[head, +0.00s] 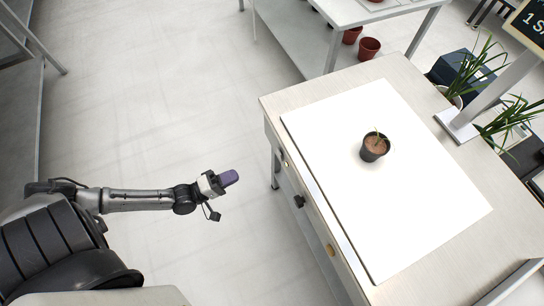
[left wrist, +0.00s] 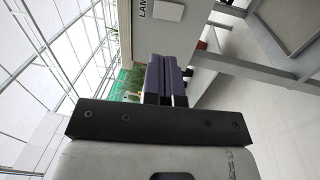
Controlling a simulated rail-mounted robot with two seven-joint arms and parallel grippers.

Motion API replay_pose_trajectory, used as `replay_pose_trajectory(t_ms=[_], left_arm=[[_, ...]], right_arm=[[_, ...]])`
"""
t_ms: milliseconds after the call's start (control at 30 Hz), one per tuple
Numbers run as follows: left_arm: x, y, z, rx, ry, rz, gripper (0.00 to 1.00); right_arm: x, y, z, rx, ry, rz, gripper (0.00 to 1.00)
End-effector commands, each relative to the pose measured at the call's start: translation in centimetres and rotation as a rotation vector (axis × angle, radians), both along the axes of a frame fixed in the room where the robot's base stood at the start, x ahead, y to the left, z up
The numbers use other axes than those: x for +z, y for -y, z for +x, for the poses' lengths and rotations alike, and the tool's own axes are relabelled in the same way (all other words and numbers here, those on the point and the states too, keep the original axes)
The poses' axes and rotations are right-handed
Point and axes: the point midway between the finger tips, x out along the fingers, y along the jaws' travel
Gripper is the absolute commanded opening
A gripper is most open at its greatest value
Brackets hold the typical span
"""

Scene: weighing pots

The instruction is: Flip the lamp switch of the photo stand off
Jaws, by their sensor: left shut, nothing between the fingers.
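The photo stand is a pale bench with a white top panel (head: 440,205). In the left wrist view, its front face carries a label starting "LAM" (left wrist: 146,9) beside a white rectangular plate (left wrist: 169,10), which looks like the lamp switch; its on or off position cannot be told. My left gripper (head: 229,178), with purple fingers, is shut and empty. It is over the open floor left of the stand's front face, apart from it. The fingers also show in the left wrist view (left wrist: 165,78), below the plate in the picture. My right gripper is out of view.
A small black pot with a seedling (head: 374,147) stands on the white panel. Red pots (head: 369,48) stand on a rear table's shelf. The floor between arm and stand is clear.

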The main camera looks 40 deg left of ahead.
Motion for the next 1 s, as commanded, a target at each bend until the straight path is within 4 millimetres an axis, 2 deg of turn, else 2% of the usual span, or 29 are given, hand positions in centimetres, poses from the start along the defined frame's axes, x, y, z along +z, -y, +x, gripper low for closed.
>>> replay_pose_trajectory(t_ms=[567, 767, 1000], left_arm=[[0.0, 0.2, 0.3, -0.005, -0.013, -0.026, 0.0], [0.2, 1.1, 2.6, -0.005, -0.009, -0.027, 0.0], [0.7, 2.9, 6.8, -0.004, -0.009, -0.029, 0.0]], right_arm=[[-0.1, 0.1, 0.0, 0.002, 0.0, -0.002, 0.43], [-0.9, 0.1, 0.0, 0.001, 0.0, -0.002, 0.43], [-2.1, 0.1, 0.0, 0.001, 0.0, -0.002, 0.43]])
